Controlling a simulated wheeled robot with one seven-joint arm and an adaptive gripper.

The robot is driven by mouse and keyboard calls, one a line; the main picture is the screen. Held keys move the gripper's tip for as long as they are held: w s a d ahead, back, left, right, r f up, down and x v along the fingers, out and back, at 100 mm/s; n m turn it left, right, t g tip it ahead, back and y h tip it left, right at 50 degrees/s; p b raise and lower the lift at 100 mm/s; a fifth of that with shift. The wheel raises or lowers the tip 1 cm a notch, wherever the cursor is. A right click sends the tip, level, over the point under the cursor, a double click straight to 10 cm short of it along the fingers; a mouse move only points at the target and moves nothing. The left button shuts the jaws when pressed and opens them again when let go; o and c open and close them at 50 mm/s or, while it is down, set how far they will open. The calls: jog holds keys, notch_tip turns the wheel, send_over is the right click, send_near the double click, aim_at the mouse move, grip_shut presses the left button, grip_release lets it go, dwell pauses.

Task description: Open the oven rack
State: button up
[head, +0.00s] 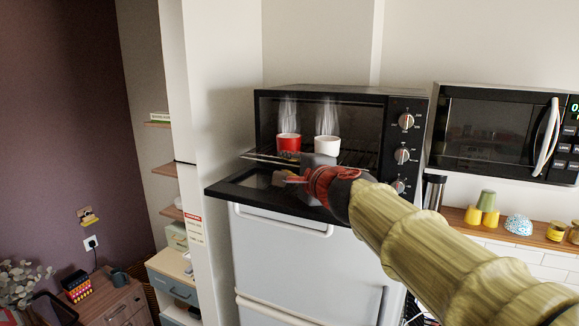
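The black countertop oven (318,92) stands on a white fridge-like cabinet, with its door (240,182) folded down flat. The wire oven rack (262,156) shows inside, its left front edge near the opening. A red cup (289,146) and a white cup (327,146) stand on it, with pale steam above both. My gripper (288,179) is low in front of the opening, over the lowered door. My arm comes in from the lower right and hides part of the rack's front. Whether the fingers touch the rack or are open cannot be told.
Oven knobs (403,156) line the right side of the opening. A microwave (488,133) hangs to the right, above a wooden shelf (480,222) with yellow cups and a patterned bowl. A white wall panel (225,70) stands close on the left.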

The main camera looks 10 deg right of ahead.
jog(key=shift+s, duration=0.1)
jog(key=v, duration=1.2)
